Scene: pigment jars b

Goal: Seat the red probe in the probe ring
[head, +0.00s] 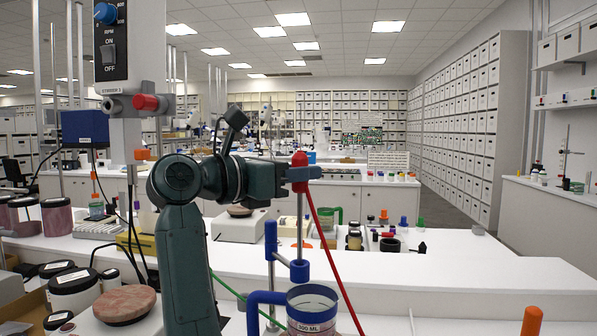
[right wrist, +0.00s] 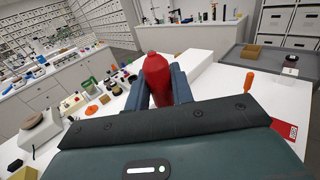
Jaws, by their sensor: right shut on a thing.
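The red probe shows in the head view as a red cap (head: 299,160) above a thin grey rod (head: 299,225). In the right wrist view its red head (right wrist: 156,80) sits between the two blue-grey fingers. My right gripper (head: 299,174) is shut on the probe just under the cap and holds it upright. The blue probe ring (head: 299,270) is on a short arm from a blue stand (head: 271,240). The rod's lower end meets the ring in the head view; I cannot tell whether it is inside. My left gripper is out of view.
A red cable (head: 330,245) runs from the probe down to the right. A green cable (head: 238,295) crosses at the left. Jars stand at the left; the right bench (head: 470,280) is mostly clear.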

